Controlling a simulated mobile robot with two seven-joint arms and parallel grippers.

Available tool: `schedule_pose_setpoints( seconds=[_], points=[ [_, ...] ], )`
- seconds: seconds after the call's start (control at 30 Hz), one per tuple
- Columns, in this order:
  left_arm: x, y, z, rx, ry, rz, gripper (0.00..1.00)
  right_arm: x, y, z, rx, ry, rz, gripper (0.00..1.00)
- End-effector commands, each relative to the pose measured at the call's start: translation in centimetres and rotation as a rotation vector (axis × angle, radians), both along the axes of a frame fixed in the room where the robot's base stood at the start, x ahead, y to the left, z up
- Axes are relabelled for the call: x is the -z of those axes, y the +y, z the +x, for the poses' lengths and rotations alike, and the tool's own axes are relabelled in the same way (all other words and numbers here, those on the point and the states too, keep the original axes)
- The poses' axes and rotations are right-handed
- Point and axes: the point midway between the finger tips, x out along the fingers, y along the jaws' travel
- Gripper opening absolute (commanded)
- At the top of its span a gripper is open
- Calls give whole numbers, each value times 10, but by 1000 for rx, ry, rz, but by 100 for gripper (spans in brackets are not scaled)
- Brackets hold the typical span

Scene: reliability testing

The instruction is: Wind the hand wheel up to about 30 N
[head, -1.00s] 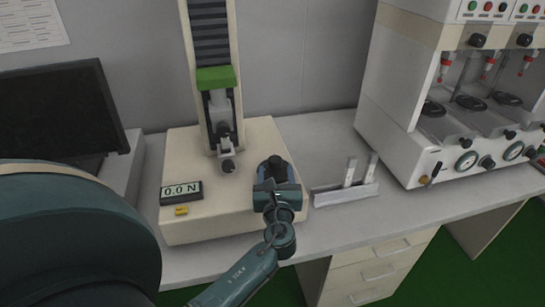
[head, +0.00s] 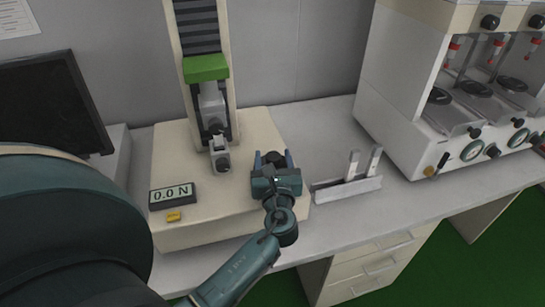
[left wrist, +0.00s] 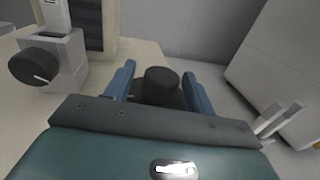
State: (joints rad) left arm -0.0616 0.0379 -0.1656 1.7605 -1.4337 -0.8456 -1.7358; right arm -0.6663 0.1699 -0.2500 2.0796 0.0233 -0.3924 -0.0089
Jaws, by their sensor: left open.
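The test stand (head: 190,150) has a cream base, an upright column and a green crosshead (head: 206,68). Its display (head: 173,194) reads 0.0 N. The dark hand wheel (head: 272,157) stands on the right part of the base. In the left wrist view the wheel (left wrist: 161,80) shows as a black round knob between two blue fingers. My left gripper (head: 273,161) is open with a finger on each side of the wheel. In the left wrist view a gap shows between the gripper (left wrist: 160,88) fingers and the knob. My right gripper is not in view.
A clamp with a black knob (left wrist: 34,67) hangs on the column, left of the gripper. A yellow button (head: 173,216) sits below the display. A tray with light strips (head: 347,188) lies right of the base. A white machine (head: 400,120) stands further right, a dark monitor (head: 45,105) at left.

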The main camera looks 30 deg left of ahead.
Motion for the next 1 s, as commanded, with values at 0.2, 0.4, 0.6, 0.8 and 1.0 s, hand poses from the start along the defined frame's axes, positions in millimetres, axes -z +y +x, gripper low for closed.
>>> schedule_pose_setpoints(
  seconds=[0.2,0.4,0.6,0.8,1.0],
  points=[
    [0,0,0,0,0,0,50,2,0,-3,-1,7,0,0],
    [0,0,0,0,-1,-1,34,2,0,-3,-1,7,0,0],
    [0,0,0,0,-1,-1,18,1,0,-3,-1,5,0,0],
    [0,0,0,3,0,0,11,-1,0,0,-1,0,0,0],
    [-2,1,0,55,0,2,11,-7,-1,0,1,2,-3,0]
  ],
)
